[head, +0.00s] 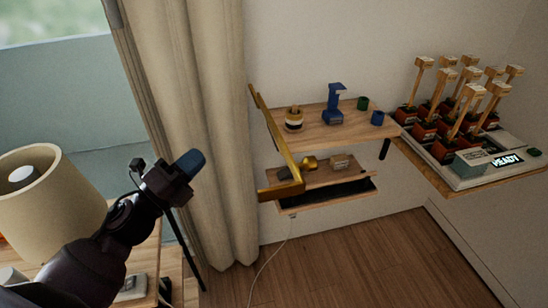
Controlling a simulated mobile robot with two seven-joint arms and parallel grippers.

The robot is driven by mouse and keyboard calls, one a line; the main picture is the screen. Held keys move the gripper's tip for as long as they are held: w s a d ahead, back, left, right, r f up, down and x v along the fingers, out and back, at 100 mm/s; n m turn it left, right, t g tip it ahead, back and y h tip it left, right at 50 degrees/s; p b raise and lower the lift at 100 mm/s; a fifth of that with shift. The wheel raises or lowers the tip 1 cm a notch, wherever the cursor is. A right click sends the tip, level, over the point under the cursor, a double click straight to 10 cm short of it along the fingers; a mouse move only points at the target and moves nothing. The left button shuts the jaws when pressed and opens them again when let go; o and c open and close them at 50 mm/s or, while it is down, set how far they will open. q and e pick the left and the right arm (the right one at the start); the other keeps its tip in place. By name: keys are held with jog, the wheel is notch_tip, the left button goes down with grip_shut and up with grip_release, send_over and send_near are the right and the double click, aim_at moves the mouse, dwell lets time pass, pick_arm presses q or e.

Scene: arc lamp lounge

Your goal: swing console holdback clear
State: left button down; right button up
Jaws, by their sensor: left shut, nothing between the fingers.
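The holdback looks to be the brass-coloured bar (272,128) at the left end of the wall console (325,129). It slopes from the upper left down to the console's lower level, where a short arm runs left. It stands across the console's left front. My left gripper (191,161) is shut and empty, in front of the curtain and left of the bar, apart from it in the picture. My right gripper is out of view.
A beige curtain (215,60) hangs behind my gripper. On the console stand a striped pot (294,118), a blue stand (333,105) and small cups. A lamp shade (60,200) is at left. A cord hangs below the console.

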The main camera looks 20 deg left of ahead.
pick_arm(q)
notch_tip(320, 180, up, 2)
jog(key=s+d+m+g+h, duration=0.1)
jog(key=d+m+g+h, duration=0.3)
jog(key=m, duration=0.7)
jog(key=m+g+h+p, duration=0.25)
jog(key=m+g, duration=0.25)
jog(key=m, duration=0.5)
send_near(291, 167)
jog(key=r, duration=0.1)
jog(key=p+x, duration=0.1)
jog(key=x, duration=0.5)
jog(key=shift+w+d+f, duration=0.1)
jog(key=shift+d+f, duration=0.1)
jog(key=shift+d, duration=0.15)
jog(key=shift+w+d+f, duration=0.1)
jog(key=shift+w+d, duration=0.15)
jog(key=shift+d, duration=0.05)
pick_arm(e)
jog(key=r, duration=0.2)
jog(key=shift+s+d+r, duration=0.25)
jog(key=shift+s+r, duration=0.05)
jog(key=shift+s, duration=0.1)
